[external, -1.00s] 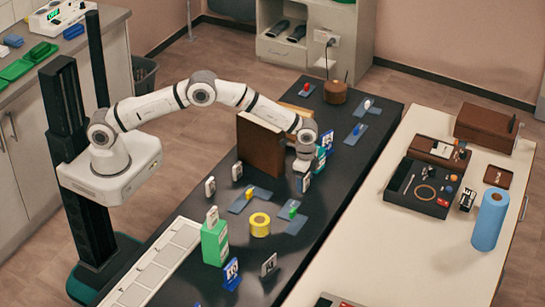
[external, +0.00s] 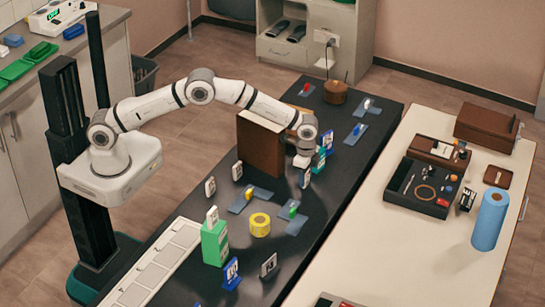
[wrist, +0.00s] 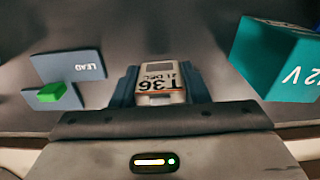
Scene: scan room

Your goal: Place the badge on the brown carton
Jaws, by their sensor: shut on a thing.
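My gripper (external: 303,165) is shut on a small pale badge (external: 305,178), just above the dark bench (external: 350,185). In the wrist view the badge (wrist: 160,84) sits between the blue-grey fingers, and its label reads "T36" and "21 DEC". A brown box-like thing (external: 259,148) with a pale top stands upright just left of the gripper.
A teal box (wrist: 285,60) marked "12 V" stands close right of the gripper. A yellow roll (external: 259,224), a green box (external: 214,243) and several upright badges stand nearer the front.

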